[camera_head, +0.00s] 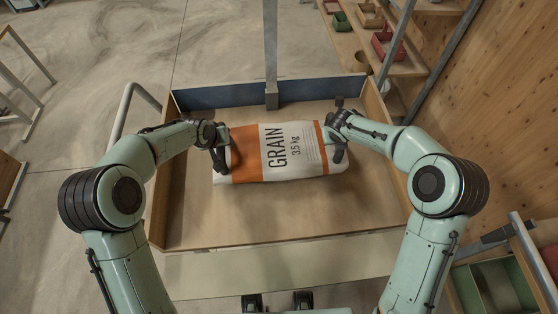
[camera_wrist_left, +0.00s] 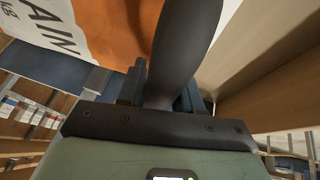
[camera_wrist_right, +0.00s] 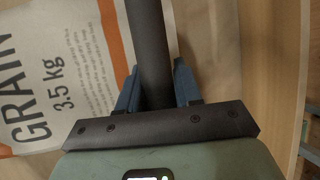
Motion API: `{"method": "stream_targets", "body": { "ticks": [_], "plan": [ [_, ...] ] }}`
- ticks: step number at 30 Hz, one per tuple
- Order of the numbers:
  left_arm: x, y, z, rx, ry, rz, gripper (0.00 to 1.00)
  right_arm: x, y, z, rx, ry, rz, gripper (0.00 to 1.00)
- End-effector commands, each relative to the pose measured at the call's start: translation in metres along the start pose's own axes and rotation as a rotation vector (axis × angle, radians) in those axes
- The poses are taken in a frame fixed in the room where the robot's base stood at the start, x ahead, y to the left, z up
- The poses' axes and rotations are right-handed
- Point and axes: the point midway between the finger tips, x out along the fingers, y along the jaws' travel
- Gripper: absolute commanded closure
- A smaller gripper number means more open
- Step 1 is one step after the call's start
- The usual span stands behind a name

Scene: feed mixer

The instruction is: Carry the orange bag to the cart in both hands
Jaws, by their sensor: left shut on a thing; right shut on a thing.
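The orange and white grain bag (camera_head: 292,150) is in the head view, between my two grippers and over the wooden cart tray (camera_head: 240,232). Its printed face is up, reading GRAIN 3.5 kg. My left gripper (camera_head: 219,157) is shut on the bag's left end. My right gripper (camera_head: 336,148) is shut on its right end. The bag's orange part (camera_wrist_left: 120,25) shows in the left wrist view, and its white printed face (camera_wrist_right: 60,75) in the right wrist view. The fingertips are partly hidden. I cannot tell whether the bag touches the tray floor.
A wooden shelf (camera_head: 345,45) with red and green bins stands at the upper right. A green bin (camera_head: 495,287) is at the lower right. Open concrete floor lies at the upper left.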

Motion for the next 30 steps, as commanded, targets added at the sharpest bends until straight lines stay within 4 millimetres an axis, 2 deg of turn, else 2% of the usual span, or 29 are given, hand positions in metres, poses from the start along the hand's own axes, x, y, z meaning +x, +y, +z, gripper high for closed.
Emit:
{"method": "stream_targets", "body": {
  "ticks": [1, 14, 15, 17, 30],
  "plan": [
    [-0.001, 0.003, -0.004, 0.002, 0.012, 0.005, 1.0, -0.002, 0.001, 0.005, 0.0, -0.013, 0.002, 1.0],
    [0.015, -0.001, 0.004, 0.003, 0.012, 0.006, 1.0, 0.014, 0.004, -0.003, 0.0, -0.012, 0.002, 1.0],
    [0.017, -0.003, 0.009, 0.002, -0.001, 0.001, 0.56, 0.017, 0.005, -0.008, 0.0, -0.001, 0.002, 0.56],
    [0.017, -0.003, 0.009, 0.002, -0.001, 0.001, 0.4, 0.017, 0.004, -0.008, 0.0, -0.001, 0.002, 0.4],
    [0.017, -0.004, 0.009, 0.0, 0.0, 0.0, 0.4, 0.017, 0.004, -0.009, 0.0, 0.0, 0.0, 0.4]
  ]
}}
